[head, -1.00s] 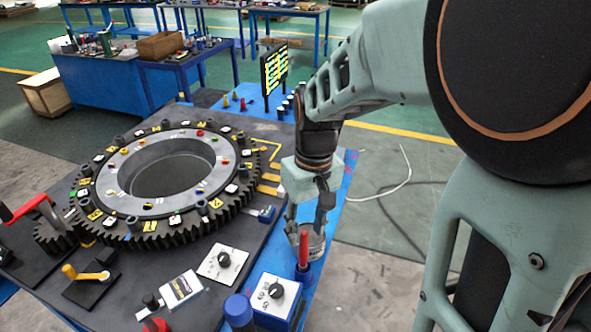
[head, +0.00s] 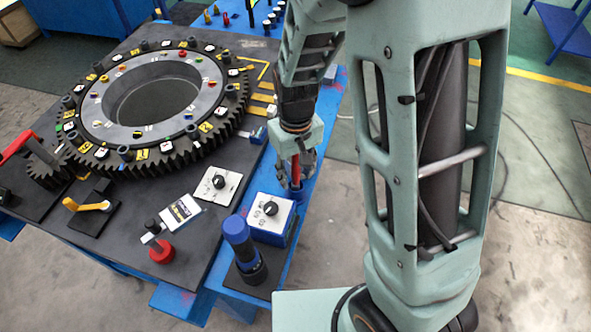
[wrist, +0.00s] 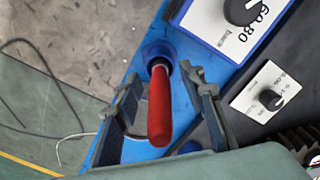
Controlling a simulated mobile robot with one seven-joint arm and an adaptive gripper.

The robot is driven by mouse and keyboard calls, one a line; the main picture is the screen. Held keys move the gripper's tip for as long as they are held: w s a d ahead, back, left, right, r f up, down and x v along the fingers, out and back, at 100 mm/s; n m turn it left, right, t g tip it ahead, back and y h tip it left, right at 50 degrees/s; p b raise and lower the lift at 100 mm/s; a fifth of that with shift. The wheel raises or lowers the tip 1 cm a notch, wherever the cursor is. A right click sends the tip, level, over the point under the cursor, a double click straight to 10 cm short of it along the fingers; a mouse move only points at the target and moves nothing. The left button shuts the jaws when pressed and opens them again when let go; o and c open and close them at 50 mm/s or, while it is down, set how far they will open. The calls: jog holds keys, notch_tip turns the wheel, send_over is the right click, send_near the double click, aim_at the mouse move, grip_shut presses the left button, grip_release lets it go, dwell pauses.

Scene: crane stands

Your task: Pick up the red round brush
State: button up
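The red round brush (head: 296,169) has a long red handle and stands in a blue round base at the table's right edge. In the wrist view its handle (wrist: 160,108) points up toward the camera, with a dark collar at the blue base. My gripper (head: 295,180) is above the blue strip, its fingers on either side of the handle. In the wrist view my gripper (wrist: 163,100) is open, with a gap visible on both sides of the handle. The brush's lower end is hidden in the base.
A blue box with a dial (head: 271,219) stands close beside the brush, and a white dial plate (head: 217,186) lies further left. A blue-capped cylinder (head: 240,243) is in front. A large black gear ring (head: 110,158) fills the table's left. Open floor lies right of the table.

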jog(key=shift+f, duration=0.95)
grip_shut()
